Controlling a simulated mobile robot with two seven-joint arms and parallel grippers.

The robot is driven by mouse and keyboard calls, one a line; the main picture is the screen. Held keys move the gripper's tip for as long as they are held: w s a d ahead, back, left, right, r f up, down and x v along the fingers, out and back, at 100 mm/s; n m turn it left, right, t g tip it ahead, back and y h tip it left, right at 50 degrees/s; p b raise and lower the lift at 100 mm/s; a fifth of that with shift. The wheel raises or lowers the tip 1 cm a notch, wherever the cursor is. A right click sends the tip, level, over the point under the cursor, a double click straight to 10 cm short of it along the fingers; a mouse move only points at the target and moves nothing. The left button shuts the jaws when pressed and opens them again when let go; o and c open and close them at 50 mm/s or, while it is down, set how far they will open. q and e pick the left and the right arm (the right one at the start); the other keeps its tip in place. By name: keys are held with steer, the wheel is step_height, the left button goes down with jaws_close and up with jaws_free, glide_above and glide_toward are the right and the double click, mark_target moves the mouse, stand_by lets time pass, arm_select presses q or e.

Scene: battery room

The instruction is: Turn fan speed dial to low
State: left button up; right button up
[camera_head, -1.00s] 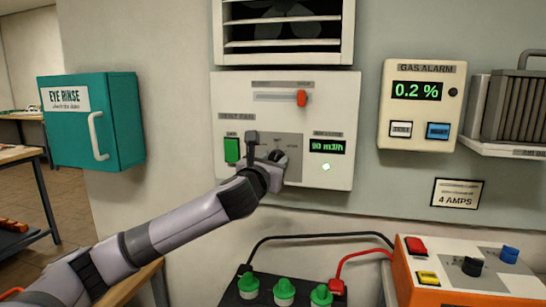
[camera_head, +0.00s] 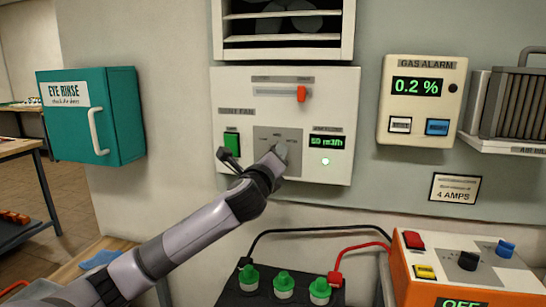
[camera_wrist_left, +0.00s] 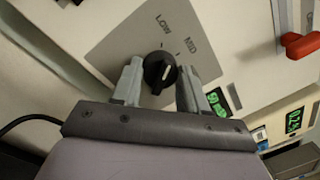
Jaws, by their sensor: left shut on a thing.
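The fan speed dial (camera_wrist_left: 160,70) is a round black knob with a white mark, on a grey plate (camera_wrist_left: 125,48) with LOW and MID labels visible. Which label its mark points to is hard to tell. In the head view my left gripper (camera_head: 280,152) covers the dial on the vent fan panel (camera_head: 335,95). In the wrist view its two fingers stand on either side of the knob, shut on it. The green display (camera_head: 327,142) reads about 50 or 60 m3/h. My right gripper is not in view.
A red slider (camera_head: 301,94) and a green button (camera_head: 231,144) are on the same panel. A gas alarm (camera_head: 420,100) hangs to the right, an eye rinse cabinet (camera_head: 90,118) to the left. Below are a cabled black box (camera_head: 252,299) and an orange unit (camera_head: 470,285).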

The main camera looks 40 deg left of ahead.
arm_select(q)
steer(key=shift+n, duration=1.7)
steer(key=o, duration=1)
steer(key=shift+o, duration=0.2)
steer(key=b+v, duration=0.1)
steer(key=v, duration=0.6)
steer(key=shift+d, duration=0.15)
